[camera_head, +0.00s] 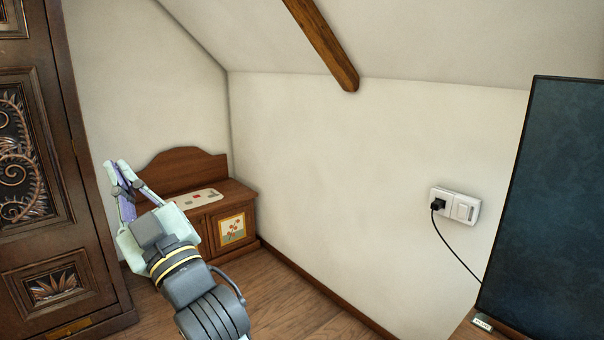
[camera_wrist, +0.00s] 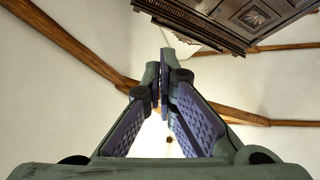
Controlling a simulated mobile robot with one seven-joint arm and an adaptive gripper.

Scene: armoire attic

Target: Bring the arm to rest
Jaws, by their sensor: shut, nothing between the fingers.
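My gripper (camera_head: 112,166) is raised on my arm in the left part of the head view, pointing up and to the left. In the picture it lies in front of a low wooden cabinet and beside a dark carved armoire, and it looks free of both. In the wrist view, my gripper (camera_wrist: 158,72) has its purple-padded fingers meeting at the tips with nothing between them. The wrist camera looks up at the pale ceiling.
A carved armoire (camera_head: 85,200) stands at the left. A low cabinet (camera_head: 246,200) fills the corner. A dark screen (camera_head: 550,200) and a wall socket (camera_head: 455,205) with a black cable are at the right. Wooden beams cross the ceiling. Floor (camera_head: 290,305) is clear at the middle.

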